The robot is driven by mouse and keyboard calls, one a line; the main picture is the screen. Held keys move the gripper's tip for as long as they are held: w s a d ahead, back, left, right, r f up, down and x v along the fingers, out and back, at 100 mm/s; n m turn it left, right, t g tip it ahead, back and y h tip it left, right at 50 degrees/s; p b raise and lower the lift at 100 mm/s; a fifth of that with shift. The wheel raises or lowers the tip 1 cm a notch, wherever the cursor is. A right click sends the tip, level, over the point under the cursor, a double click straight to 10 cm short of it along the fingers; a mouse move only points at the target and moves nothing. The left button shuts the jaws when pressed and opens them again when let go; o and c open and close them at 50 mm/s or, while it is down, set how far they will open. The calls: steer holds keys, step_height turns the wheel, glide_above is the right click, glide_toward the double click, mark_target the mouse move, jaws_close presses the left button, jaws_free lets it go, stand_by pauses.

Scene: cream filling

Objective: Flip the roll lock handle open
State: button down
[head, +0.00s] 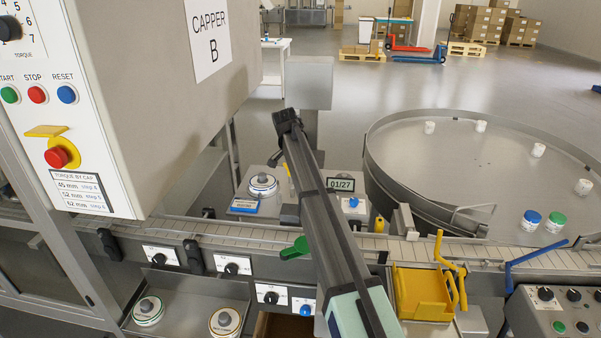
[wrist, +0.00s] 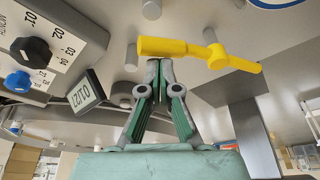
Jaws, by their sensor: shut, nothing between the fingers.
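In the head view my dark arm crosses the middle and hides the gripper and most of this area.
A small 01/27 display (wrist: 88,91) and a panel with a black month knob (wrist: 36,51) are left of the gripper. A grey post (wrist: 256,140) stands to its right. In the head view, the conveyor (head: 200,236), yellow bin (head: 422,292) and round turntable (head: 460,150) surround my arm.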

step_height(320, 180, up, 12)
steer(key=b, duration=0.1)
steer(key=shift+d+f, duration=0.15)
steer(key=shift+d, duration=0.1)
stand_by(0.4)
steer(key=shift+w, duration=0.1)
